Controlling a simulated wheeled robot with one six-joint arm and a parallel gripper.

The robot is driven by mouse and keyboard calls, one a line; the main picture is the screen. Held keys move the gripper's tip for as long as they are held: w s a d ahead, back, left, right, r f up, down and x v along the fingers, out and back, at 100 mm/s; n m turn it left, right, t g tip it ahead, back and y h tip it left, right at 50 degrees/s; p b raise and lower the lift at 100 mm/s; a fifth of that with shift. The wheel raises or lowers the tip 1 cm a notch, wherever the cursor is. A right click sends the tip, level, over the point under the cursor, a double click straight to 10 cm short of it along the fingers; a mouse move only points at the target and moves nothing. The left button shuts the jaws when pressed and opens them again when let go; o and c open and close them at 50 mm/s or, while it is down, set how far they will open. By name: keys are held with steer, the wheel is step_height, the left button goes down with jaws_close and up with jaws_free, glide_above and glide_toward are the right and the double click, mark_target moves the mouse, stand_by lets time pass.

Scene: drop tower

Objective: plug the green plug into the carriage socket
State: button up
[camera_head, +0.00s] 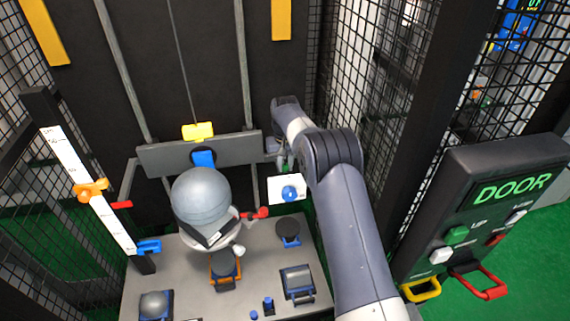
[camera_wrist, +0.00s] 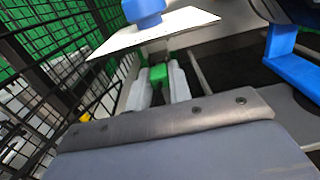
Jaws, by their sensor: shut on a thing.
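My gripper (camera_wrist: 159,86) is shut on the green plug (camera_wrist: 158,73), which shows as a small green block between the two pale fingers in the wrist view. In the head view a bit of green (camera_head: 285,160) shows beside my arm, at the right end of the carriage's grey crossbar (camera_head: 165,157). A small grey block (camera_head: 272,146) sits at that end, close to the plug. I cannot make out the socket opening or tell whether the plug touches it. My arm hides part of this spot.
A white plate with a blue knob (camera_head: 289,193) is just below the gripper; it also shows in the wrist view (camera_wrist: 125,38). A large grey ball (camera_head: 201,195) stands left. Mesh fencing (camera_head: 350,60) and a DOOR panel (camera_head: 490,200) are on the right.

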steer(key=shift+f, duration=0.1)
steer(key=o, duration=0.8)
steer(key=shift+o, duration=0.2)
step_height(320, 180, up, 11)
steer(key=b, duration=0.1)
steer(key=shift+b, duration=0.3)
steer(key=shift+f, duration=0.1)
step_height(320, 180, down, 11)
steer(key=shift+r+p, duration=0.1)
steer(key=shift+p, duration=0.75)
steer(key=shift+r, duration=0.2)
